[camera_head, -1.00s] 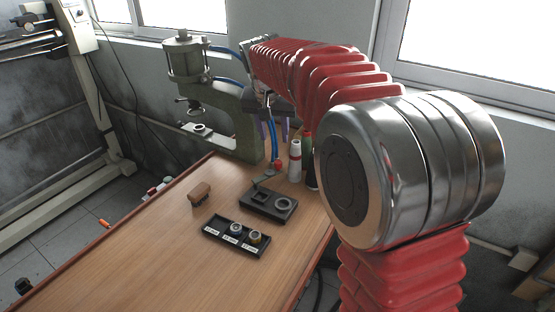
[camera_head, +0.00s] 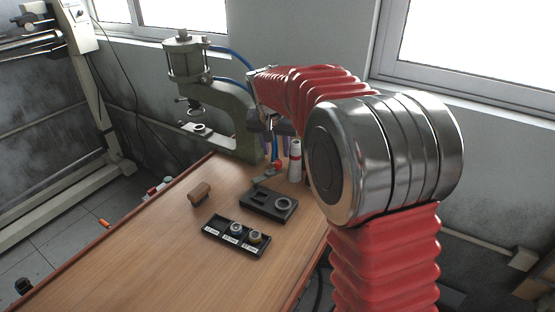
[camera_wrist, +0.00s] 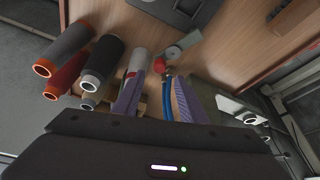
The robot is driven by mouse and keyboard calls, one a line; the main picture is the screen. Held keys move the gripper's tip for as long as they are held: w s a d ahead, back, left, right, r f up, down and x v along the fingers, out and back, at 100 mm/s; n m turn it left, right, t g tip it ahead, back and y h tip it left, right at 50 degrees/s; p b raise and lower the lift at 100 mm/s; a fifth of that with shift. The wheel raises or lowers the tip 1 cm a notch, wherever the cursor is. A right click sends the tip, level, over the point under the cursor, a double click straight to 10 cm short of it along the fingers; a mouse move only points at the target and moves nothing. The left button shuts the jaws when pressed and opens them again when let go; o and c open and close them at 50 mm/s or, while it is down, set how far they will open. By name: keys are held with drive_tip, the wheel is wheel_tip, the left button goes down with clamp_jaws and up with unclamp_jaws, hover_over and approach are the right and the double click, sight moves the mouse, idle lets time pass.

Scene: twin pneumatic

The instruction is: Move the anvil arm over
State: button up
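The green-grey press (camera_head: 240,115) stands at the far end of the bench. Its anvil arm (camera_head: 196,129) sticks out to the left, below the ram (camera_head: 190,103), with a pale ring on its end. In the wrist view the anvil arm (camera_wrist: 238,108) shows at the right, partly in shadow. My gripper (camera_head: 277,148) is to the right of the press body, above the back of the bench. In the wrist view its two purple ribbed fingers (camera_wrist: 160,108) are apart, with blue hoses and a red knob visible between them. They hold nothing that I can see.
A white bottle (camera_head: 295,160) stands close to my gripper. Several grey and orange tubes (camera_wrist: 65,50) are at the left of the wrist view. A black fixture (camera_head: 268,204), a labelled tray (camera_head: 222,240) and a brown block (camera_head: 199,193) lie on the bench. The front left of the bench is clear.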

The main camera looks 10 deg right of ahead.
sight(278, 162)
drive_tip(key=shift+x, duration=3.15)
drive_tip(key=shift+c, duration=0.3)
clamp_jaws()
